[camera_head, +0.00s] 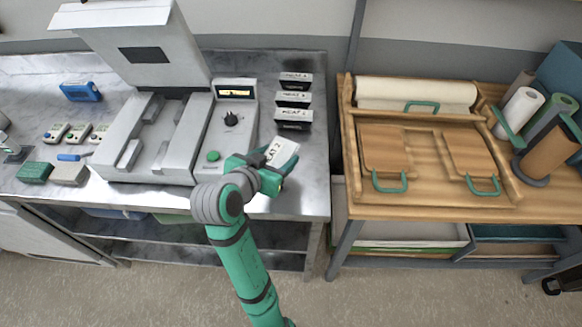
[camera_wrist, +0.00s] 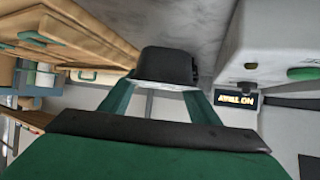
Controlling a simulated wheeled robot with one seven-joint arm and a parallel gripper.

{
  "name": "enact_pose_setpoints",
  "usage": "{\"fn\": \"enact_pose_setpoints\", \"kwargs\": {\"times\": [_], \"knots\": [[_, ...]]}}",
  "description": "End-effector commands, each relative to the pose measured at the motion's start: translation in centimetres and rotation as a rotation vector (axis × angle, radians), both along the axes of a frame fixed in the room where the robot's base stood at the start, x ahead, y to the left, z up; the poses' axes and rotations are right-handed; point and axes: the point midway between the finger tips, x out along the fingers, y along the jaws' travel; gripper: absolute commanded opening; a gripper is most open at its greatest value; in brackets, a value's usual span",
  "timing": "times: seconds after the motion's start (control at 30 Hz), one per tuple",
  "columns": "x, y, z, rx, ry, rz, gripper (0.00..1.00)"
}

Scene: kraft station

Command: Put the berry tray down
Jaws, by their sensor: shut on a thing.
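I see nothing that I can name for sure as a berry tray. My gripper (camera_head: 268,170) is shut on a small block (camera_head: 283,152) with a white face and dark lettering, held near the front edge of the metal bench (camera_head: 310,190). In the wrist view the block (camera_wrist: 168,64) looks black with a pale lower edge, between the green fingers of my gripper (camera_wrist: 160,88). I cannot tell whether it touches the bench.
A grey machine (camera_head: 150,130) with a lit display (camera_head: 236,92) and green button stands left of my gripper. Several similar lettered blocks (camera_head: 294,99) sit behind it. A wooden table (camera_head: 400,212) with handled boards (camera_head: 385,150) stands right, across a narrow gap.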

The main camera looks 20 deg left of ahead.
Motion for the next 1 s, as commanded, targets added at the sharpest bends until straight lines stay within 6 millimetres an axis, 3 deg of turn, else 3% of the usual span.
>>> {"fn": "enact_pose_setpoints", "kwargs": {"times": [0.2,0.37,0.63,1.0], "knots": [[1.6,-1.8,-2.9,-0.001,0.001,-0.002,0.26],[2.1,-2.3,-3.7,-0.001,0.001,0.000,0.26],[2.5,-2.8,-7.0,-0.002,0.002,0.000,0.26],[2.5,-2.7,-7.5,0.000,-0.001,0.000,0.26]]}}
